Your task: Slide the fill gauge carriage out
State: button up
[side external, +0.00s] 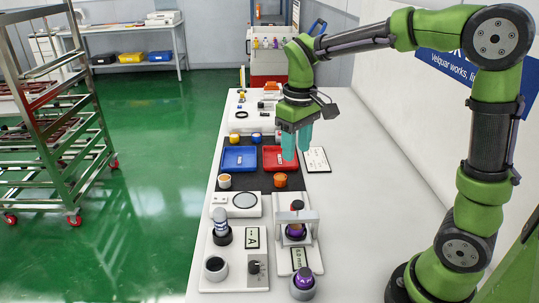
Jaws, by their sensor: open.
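My gripper (297,142) has teal fingers pointing down. It is open and empty above the right side of the red tray (280,159), well behind the gauge. What looks like the fill gauge (311,216) stands near the front right of the white bench, a pale frame on a base. A dark purple and orange-brown part (295,230) sits upright within the frame. A display plate (299,258) reading about "0.0 mm" lies in front of it. I cannot clearly tell the carriage from the rest of the gauge, nor its position.
A blue tray (239,158) lies left of the red one on a dark mat. An orange jar (280,180) stands between the gripper and the gauge. A striped bottle (221,221) and a purple-topped pot (303,281) stand near the front. The bench's right side is clear.

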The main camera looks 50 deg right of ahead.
jog(key=f, duration=1.6)
jog(key=shift+s+f, duration=0.2)
jog(key=shift+f, duration=0.05)
grip_shut()
